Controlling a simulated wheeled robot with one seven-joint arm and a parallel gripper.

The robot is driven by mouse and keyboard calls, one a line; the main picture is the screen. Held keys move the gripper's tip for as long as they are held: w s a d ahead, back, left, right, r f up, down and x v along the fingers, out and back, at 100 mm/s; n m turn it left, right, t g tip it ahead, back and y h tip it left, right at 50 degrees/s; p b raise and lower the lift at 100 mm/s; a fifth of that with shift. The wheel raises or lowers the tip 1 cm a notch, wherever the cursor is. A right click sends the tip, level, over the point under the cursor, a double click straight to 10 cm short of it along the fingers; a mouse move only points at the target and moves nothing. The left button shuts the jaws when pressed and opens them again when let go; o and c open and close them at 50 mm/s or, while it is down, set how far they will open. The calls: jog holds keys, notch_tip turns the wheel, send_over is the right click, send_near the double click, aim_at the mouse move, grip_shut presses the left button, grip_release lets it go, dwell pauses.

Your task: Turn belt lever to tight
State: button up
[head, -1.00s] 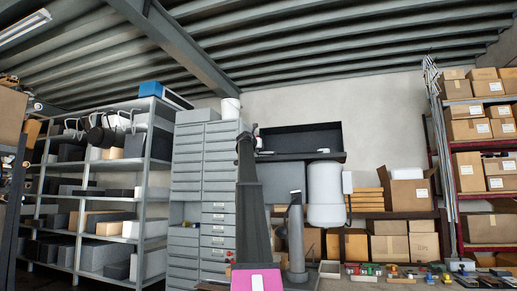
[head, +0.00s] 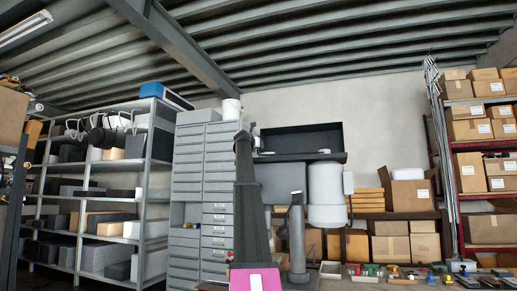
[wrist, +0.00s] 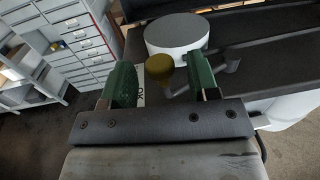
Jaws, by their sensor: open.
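In the wrist view, a yellow-olive round knob (wrist: 159,66) sits on a short grey stem, which I take to be the belt lever's end. My gripper (wrist: 161,80) is open, with one green finger on each side of the knob. The knob shows in the gap, nearer the left finger; I cannot tell how deep it is between the fingers or whether either touches it. A pale round drum (wrist: 176,36) lies just beyond. A white label with dark letters is partly hidden behind the left finger. I cannot make out the gripper or knob in the head view.
A dark machine surface (wrist: 275,75) with raised edges lies to the right of the fingers. Grey drawer cabinets (wrist: 85,38) stand at the left, with bare floor below. In the head view, a bench with small coloured parts (head: 400,272) and shelved boxes stand at the right.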

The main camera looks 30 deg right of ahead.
jog(key=v, duration=0.7)
jog(key=shift+s+a, duration=0.2)
jog(key=shift+s, duration=0.05)
jog(key=shift+w, duration=0.1)
